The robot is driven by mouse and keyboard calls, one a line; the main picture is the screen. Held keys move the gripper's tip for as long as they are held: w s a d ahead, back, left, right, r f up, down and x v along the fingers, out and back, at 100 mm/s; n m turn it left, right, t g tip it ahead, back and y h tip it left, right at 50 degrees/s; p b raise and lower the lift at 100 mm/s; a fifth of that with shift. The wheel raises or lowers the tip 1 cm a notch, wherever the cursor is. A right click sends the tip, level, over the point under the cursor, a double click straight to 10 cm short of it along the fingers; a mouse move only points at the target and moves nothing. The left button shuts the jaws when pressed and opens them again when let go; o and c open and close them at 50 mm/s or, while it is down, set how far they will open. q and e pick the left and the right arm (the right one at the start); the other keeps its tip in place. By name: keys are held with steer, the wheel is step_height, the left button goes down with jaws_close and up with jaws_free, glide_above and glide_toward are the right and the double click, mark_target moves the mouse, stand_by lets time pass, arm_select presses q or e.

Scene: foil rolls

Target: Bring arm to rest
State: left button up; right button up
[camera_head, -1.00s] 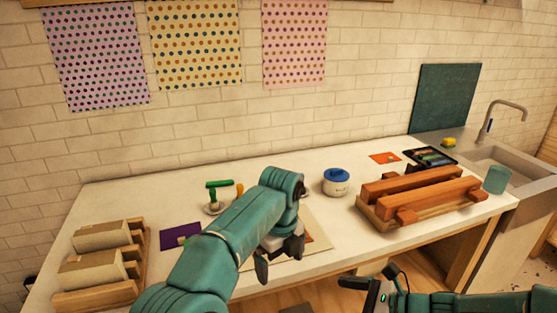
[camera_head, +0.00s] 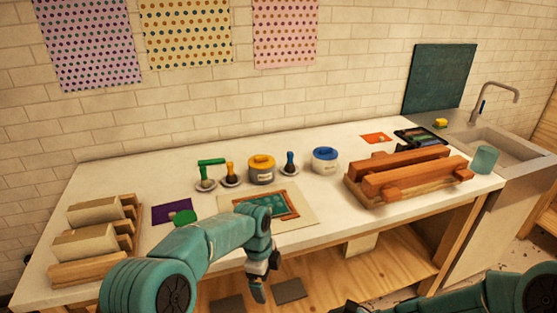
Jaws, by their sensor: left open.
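My left arm comes in from the lower left, and its gripper (camera_head: 262,281) hangs in front of the table's front edge, below the table top. It is open, and I see nothing between its fingers. My right arm shows at the lower right edge; its gripper is not clearly visible there. The white table (camera_head: 100,180) stands against the brick wall. On it lies a sheet with a brown-framed teal panel (camera_head: 262,205), just behind my left wrist, which hides part of the sheet.
A wooden press (camera_head: 408,176) stands at the right, by the sink (camera_head: 497,146). A yellow-lidded jar (camera_head: 261,170), a blue-lidded jar (camera_head: 325,160) and small tools stand behind the sheet. A lower wooden shelf (camera_head: 330,275) lies under the table.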

arm_select(q)
steer(key=s+a+f+n+h, duration=0.1)
steer(key=s+a+f+n, duration=0.2)
steer(key=s+f+n, duration=0.35)
steer(key=s+a+f+n+h, duration=0.1)
steer(key=s+a+f+n, duration=0.2)
steer(key=s+f+n, duration=0.4)
steer(key=s+a+f+n, duration=0.1)
steer(key=s+n, duration=0.4)
steer(key=s, duration=0.2)
steer(key=s+a+f+n, duration=0.2)
steer(key=s+n, duration=0.3)
steer(key=s, duration=0.3)
steer(key=shift+a+f+t+h, duration=0.2)
steer(key=shift+t+h, duration=0.1)
steer(key=shift+t, duration=0.1)
arm_select(e)
steer(key=s+f+n+g+h, duration=0.1)
steer(key=s+f+n+h, duration=0.3)
steer(key=s+f+n, duration=0.9)
steer(key=s+a+n, duration=0.1)
steer(key=n, duration=0.2)
steer(key=shift+f+n+g+h, duration=0.3)
steer(key=shift+f, duration=0.05)
steer(key=shift+s, duration=0.1)
